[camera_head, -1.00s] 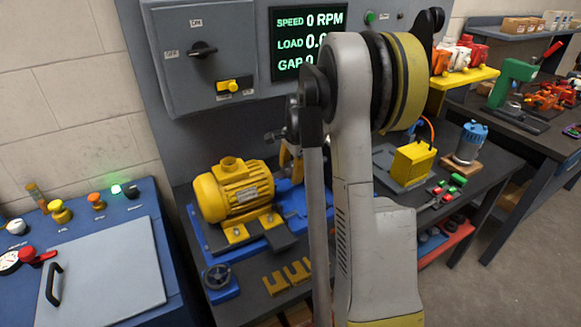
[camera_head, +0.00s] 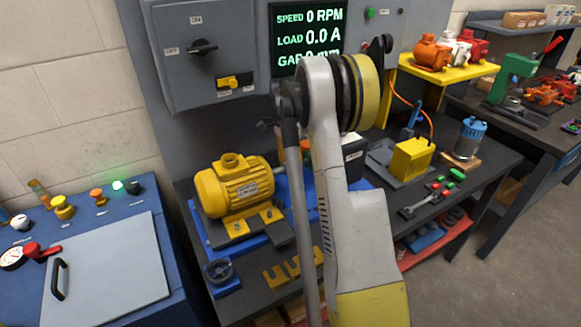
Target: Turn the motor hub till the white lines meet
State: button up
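A yellow motor (camera_head: 235,187) with cooling fins sits on a blue base (camera_head: 255,243) on the dark workbench. Its grey shaft (camera_head: 279,171) points right, toward my arm. My arm rises through the middle of the view and covers the area right of the shaft. A little orange (camera_head: 305,147) and a dark box with a white top (camera_head: 354,150) show around the arm. The motor hub and the white lines cannot be made out. My gripper cannot be seen in this view.
A screen (camera_head: 308,38) reads 0 RPM and 0.0 A; its gap line is partly covered. A handwheel (camera_head: 220,272) and yellow forked plates (camera_head: 290,271) lie in front. A yellow box (camera_head: 411,158), a blue motor (camera_head: 469,138) and a wrench (camera_head: 421,204) are right of my arm.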

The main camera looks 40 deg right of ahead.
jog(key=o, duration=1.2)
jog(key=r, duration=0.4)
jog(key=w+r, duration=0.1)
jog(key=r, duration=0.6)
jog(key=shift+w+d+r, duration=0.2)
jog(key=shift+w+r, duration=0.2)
